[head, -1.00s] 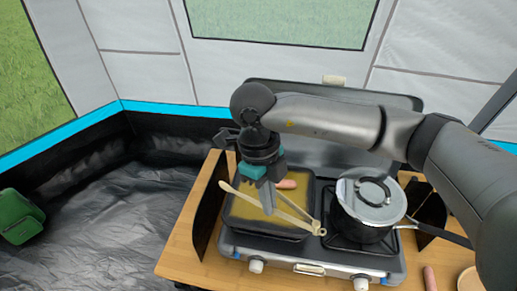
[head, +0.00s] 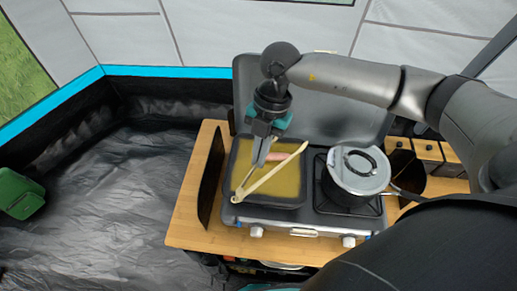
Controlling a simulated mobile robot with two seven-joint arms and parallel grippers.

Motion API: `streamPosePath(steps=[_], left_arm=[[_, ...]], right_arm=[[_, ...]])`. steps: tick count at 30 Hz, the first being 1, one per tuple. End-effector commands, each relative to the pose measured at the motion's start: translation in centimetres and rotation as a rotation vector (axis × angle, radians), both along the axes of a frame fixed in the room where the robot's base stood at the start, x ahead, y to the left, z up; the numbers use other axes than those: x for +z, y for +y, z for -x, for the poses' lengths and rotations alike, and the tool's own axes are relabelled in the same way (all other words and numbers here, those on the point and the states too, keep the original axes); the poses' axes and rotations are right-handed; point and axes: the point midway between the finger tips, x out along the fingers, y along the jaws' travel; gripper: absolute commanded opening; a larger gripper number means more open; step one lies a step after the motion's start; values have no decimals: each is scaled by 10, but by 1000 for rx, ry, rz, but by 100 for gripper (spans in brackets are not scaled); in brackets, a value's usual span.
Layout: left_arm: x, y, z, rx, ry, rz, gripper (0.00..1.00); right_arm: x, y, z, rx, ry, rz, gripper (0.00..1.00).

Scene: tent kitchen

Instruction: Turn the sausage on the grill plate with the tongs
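The grill plate (head: 290,192) is a dark-rimmed pan with a yellowish surface on the stove's left side. The pink sausage (head: 277,157) lies toward its back, partly hidden by my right gripper and the tongs. The tongs (head: 274,173) are pale and spread in a V, with their joined end at the plate's front left and one arm reaching back right past the sausage. My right gripper (head: 260,160) points down over the plate, its fingers close together at the tongs' other arm, seemingly shut on it. The exact contact is small and partly hidden. My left gripper is out of view.
A lidded pot (head: 358,172) stands on the right burner, close to the plate. The stove's raised lid (head: 345,115) is behind. A dark upright panel (head: 212,178) stands left of the stove. Wooden-topped containers (head: 428,150) are at the right.

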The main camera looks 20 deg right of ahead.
Motion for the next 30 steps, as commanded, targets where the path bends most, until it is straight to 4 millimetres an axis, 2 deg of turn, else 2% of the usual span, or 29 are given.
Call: streamPosePath(steps=[10,16,21,30], left_arm=[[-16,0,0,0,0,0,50],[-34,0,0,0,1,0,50],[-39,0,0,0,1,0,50],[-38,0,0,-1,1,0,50]], right_arm=[[-30,1,1,4,2,-1,0],[-49,0,0,4,1,0,0],[-55,0,0,4,0,0,0],[-54,0,0,5,-1,0,0]])
